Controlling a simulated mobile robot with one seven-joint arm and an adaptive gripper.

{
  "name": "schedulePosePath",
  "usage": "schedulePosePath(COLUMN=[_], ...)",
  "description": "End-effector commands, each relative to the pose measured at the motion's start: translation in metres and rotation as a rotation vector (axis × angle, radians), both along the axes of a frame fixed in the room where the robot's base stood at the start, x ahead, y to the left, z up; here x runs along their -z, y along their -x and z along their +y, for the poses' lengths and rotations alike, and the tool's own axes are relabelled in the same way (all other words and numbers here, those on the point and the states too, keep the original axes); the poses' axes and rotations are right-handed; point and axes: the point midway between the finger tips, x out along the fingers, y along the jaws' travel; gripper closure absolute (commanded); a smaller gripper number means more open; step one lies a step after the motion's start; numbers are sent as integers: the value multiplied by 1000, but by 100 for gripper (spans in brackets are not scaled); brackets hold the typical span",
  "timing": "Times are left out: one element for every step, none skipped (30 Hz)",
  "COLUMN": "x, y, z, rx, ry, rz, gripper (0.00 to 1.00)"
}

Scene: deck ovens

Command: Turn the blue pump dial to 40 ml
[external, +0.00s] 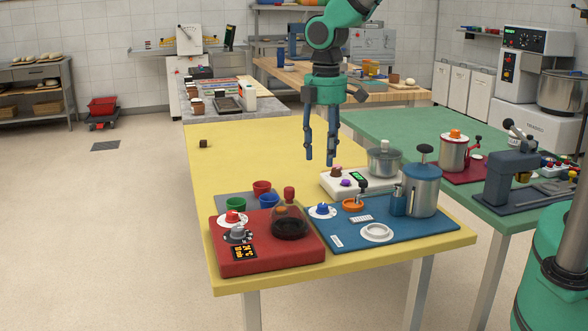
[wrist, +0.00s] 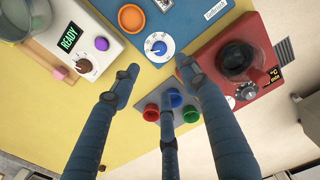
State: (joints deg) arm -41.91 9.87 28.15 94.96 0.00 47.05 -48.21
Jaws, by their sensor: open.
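The blue pump dial (external: 322,209) is a blue knob on a white round scale at the left end of the blue board (external: 415,235). In the wrist view the dial (wrist: 158,47) shows at top centre, just beyond my fingertips; its numbers are too small to read. The steel pump canister with a blue lid (external: 424,188) stands on the board's right side. My gripper (external: 320,157) hangs fingers-down above the yellow table, higher than the dial and apart from it. In the wrist view its three blue fingers (wrist: 160,84) are spread, with nothing between them.
The red heater unit (external: 268,256) with a dark bowl and knobs sits left of the board. Red, green and blue cups (external: 262,187) stand behind it.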

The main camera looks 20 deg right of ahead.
Motion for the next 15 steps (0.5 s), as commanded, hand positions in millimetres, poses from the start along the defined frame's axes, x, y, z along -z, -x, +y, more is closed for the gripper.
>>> schedulePosePath(x=[0,0,0,0,0,0,0,1,2,3,4,6,8,10,14], y=[0,0,0,0,0,0,0,0,0,0,0,0,0,0,0], z=[0,0,0,0,0,0,0,-1,-1,-1,-1,-1,-1,-1,-1], rx=[1,1,1,1,1,1,2,2,2,2,2,2,2,2,2], ry=[0,0,0,0,0,0,0,0,0,0,0,0,0,0,1], rz=[0,0,0,0,0,0,0,0,0,0,0,0,0,0,1], gripper=[55,55,55,55,55,55,55,55,55,55,55,55,55,55,55])
